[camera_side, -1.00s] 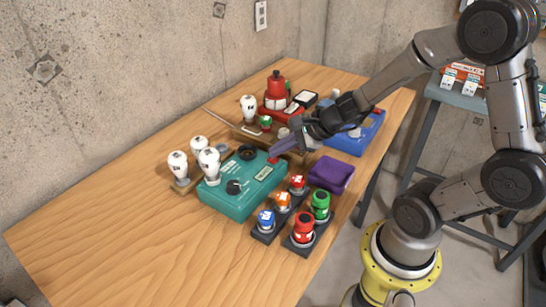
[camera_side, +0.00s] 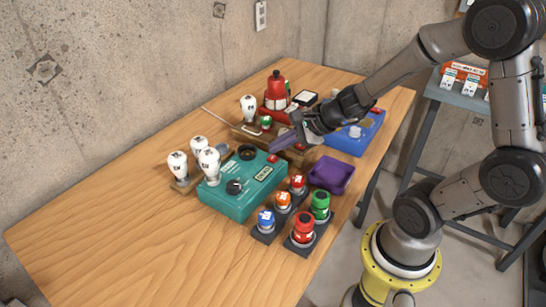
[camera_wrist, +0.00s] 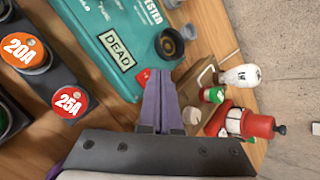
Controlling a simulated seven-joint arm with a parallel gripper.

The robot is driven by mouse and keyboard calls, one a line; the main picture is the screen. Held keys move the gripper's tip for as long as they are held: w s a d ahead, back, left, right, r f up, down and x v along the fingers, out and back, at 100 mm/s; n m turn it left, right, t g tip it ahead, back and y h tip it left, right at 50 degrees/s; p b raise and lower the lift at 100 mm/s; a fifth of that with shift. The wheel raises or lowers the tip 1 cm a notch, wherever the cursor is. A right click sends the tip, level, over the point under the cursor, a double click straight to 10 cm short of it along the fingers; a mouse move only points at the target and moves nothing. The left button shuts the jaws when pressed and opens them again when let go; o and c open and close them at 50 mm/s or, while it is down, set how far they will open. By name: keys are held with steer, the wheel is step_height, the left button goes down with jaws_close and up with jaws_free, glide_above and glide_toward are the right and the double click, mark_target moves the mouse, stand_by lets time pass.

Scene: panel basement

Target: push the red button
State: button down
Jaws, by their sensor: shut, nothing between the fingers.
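A teal tester box (camera_side: 238,194) sits on the wooden table and shows in the wrist view (camera_wrist: 127,28), with a "DEAD" label (camera_wrist: 117,51). A small red button (camera_side: 272,158) is at its back right corner. It also shows in the wrist view (camera_wrist: 142,77), partly hidden by my fingers. My gripper (camera_side: 273,149) has purple fingers, shut and empty. Its tips are just above the red button in the side view and beside it in the wrist view (camera_wrist: 159,75). I see no clear contact.
Orange (camera_side: 283,200), blue, green and red fuse caps stand in front right of the box. A purple tray (camera_side: 331,174) is to its right. White bulb-shaped fuses (camera_side: 209,162) stand left. A red device (camera_side: 277,92) and a blue box (camera_side: 352,139) are behind. The table's left is clear.

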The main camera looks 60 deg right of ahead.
mark_target(278, 158)
steer(key=shift+r, duration=0.1)
steer(key=shift+r, duration=2.45)
